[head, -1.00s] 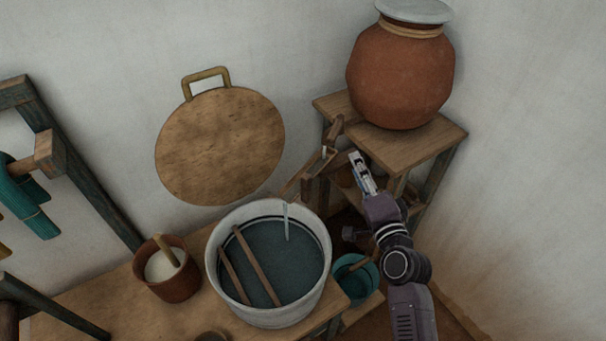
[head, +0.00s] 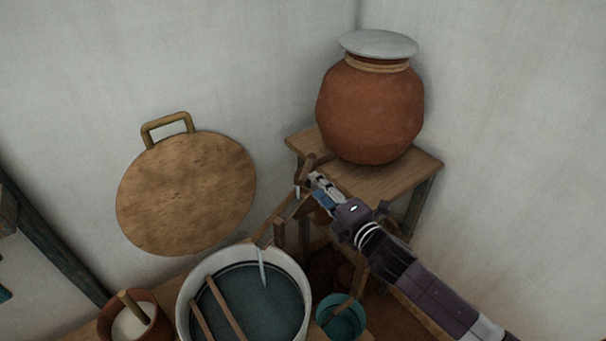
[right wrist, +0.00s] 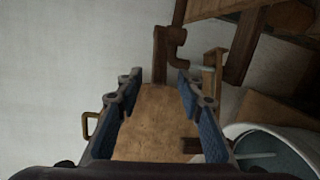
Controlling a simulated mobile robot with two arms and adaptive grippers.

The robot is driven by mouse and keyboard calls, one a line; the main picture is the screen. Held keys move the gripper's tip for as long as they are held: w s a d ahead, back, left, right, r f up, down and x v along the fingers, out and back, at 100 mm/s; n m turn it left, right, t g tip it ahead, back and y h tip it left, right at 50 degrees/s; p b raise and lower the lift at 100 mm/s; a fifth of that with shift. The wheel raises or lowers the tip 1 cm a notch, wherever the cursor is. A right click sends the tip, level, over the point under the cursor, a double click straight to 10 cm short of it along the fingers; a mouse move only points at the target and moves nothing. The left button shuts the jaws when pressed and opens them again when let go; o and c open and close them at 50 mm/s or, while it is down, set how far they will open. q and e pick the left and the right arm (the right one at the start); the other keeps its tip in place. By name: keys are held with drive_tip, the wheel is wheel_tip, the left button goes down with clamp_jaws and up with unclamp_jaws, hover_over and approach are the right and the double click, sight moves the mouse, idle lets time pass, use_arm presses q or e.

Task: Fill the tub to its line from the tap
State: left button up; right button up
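The pale tub (head: 190,287) stands at the bottom of the head view, with dark water (head: 262,305) and two wooden sticks in it. A dark line runs around its inner wall, close above the water. A thin pale stream (head: 262,266) falls into it from the wooden spout (head: 279,231). The tap's wooden handle (head: 304,170) is upright by the stand. My right gripper (head: 314,181) is close beside it; in the right wrist view its fingers are apart, with the handle (right wrist: 160,58) just beyond the fingertips. Contact is unclear. My left gripper is out of view.
A clay jar (head: 370,112) with a grey lid stands on a wooden stand (head: 415,172). A round board (head: 186,195) is against the wall. A brown pot (head: 150,326) is left of the tub, and a teal bucket (head: 340,322) is low at its right.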

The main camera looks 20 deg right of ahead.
sight(306, 176)
drive_tip(key=shift+p+x, duration=0.65)
drive_tip(key=shift+x, duration=2.85)
drive_tip(key=shift+a, duration=0.15)
drive_tip(key=shift+c, duration=0.5)
clamp_jaws()
